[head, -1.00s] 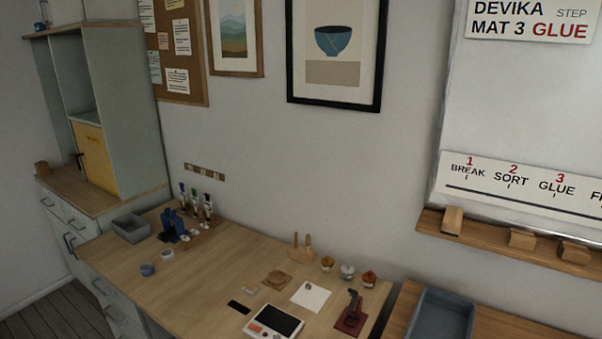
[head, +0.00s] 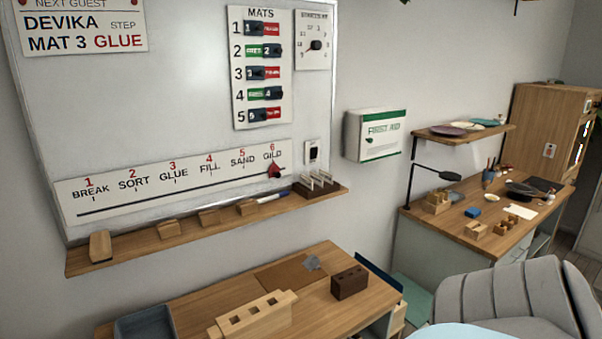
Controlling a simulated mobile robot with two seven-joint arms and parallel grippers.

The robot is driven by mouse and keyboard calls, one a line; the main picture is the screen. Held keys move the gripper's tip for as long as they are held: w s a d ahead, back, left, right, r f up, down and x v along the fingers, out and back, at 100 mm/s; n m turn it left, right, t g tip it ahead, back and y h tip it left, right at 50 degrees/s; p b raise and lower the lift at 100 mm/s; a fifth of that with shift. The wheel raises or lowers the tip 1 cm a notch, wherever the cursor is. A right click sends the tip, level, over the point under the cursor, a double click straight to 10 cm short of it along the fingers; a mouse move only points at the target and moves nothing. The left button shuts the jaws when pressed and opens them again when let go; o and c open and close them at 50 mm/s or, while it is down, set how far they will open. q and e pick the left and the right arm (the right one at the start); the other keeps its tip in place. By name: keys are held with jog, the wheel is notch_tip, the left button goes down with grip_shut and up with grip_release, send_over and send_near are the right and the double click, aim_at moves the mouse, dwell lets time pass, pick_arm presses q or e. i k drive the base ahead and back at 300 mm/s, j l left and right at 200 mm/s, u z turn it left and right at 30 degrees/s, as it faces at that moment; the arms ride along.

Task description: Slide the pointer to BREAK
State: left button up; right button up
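The red pointer (head: 274,170) sits at the right end of the step strip (head: 130,198) on the whiteboard, just under the label GILD. The strip has a dark track line below the labels BREAK, SORT, GLUE, FILL, SAND and GILD. The BREAK label (head: 90,193) is at the far left end of the strip. Neither of my grippers shows in the head view.
A wooden ledge (head: 135,253) with several wooden blocks, a marker and a dark rack runs under the whiteboard (head: 150,110). A workbench (head: 190,301) stands below it, bearing a blue-grey tray (head: 146,322) and slotted blocks. A grey chair (head: 510,300) is at the lower right.

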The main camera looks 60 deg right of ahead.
aim_at(273, 171)
jog(key=z, duration=1.7)
